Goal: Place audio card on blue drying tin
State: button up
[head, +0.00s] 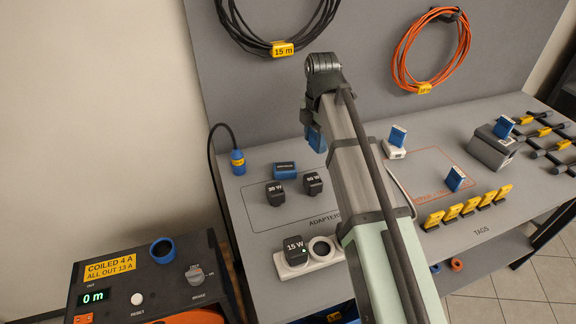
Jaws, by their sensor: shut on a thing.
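My gripper (308,122) is mostly hidden behind my own arm in the head view, above the back of the bench. It is shut on a blue piece (315,139) that looks like a card; its label cannot be read. A small blue box with a dark top label (285,171), which looks like the blue drying tin, sits on the bench to the lower left of the gripper. The held piece is apart from it.
Black adapters (276,194) stand in front of the blue box. Other blue cards stand in a white holder (394,152), a grey device (492,150) and on the bench (455,178). Yellow tags (468,207) line the front edge. A power strip (296,265) lies front left.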

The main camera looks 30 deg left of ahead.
notch_tip(320, 180, up, 2)
send_over(285, 166)
jog(key=shift+f+m, duration=0.5)
jog(key=shift+f, duration=1.9)
jog(key=shift+f+m, duration=0.5)
jog(key=shift+f, duration=1.9)
jog(key=shift+f, duration=0.1)
jog(key=o, duration=1)
notch_tip(285, 166, up, 12)
jog(key=shift+r, duration=0.1)
